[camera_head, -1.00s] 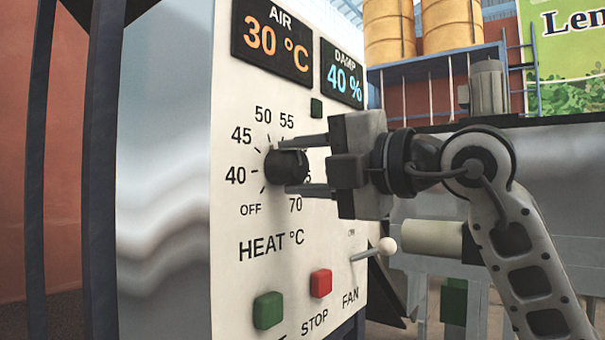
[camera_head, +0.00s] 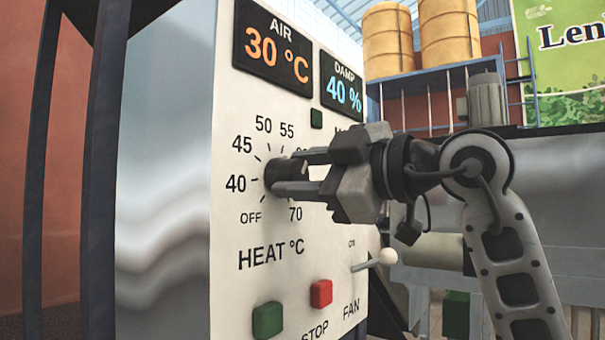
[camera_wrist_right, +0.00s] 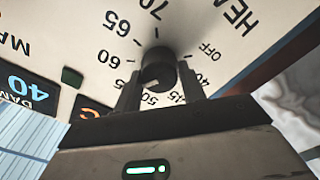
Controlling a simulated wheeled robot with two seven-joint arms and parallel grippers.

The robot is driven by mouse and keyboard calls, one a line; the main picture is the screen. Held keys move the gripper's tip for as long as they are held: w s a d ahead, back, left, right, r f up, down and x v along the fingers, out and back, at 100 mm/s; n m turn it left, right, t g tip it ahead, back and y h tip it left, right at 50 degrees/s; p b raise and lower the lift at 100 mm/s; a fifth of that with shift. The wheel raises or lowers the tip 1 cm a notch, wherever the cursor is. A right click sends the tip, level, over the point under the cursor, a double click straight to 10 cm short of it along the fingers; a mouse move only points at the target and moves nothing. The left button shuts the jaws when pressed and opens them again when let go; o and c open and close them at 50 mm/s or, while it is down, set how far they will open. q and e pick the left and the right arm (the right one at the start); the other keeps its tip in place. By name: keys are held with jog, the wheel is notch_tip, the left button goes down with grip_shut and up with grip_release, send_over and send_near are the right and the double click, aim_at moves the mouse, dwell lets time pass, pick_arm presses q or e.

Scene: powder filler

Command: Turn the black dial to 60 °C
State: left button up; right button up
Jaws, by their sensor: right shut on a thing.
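The black dial (camera_head: 271,172) sticks out of the white control panel (camera_head: 232,300), in a ring of numbers from OFF to 70. My right gripper (camera_head: 287,172) is shut on the dial, one finger above and one below, and partly hides it and the numbers on its right. In the right wrist view the dial (camera_wrist_right: 158,70) sits between the two fingertips (camera_wrist_right: 160,82). A small pale mark on its face seems to point toward 50. My left gripper is not in view.
The AIR display (camera_head: 273,50) reads 30 °C and the DAMP display (camera_head: 341,91) reads 40 %. Below the dial are a green button (camera_head: 268,320), a red STOP button (camera_head: 321,293) and the FAN lever (camera_head: 375,261). A dark post (camera_head: 103,180) stands at left.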

jog(key=m, duration=0.3)
jog(key=shift+m+p, duration=0.35)
jog(key=shift+m, duration=0.75)
jog(key=o, duration=1)
jog(key=shift+c, duration=0.2)
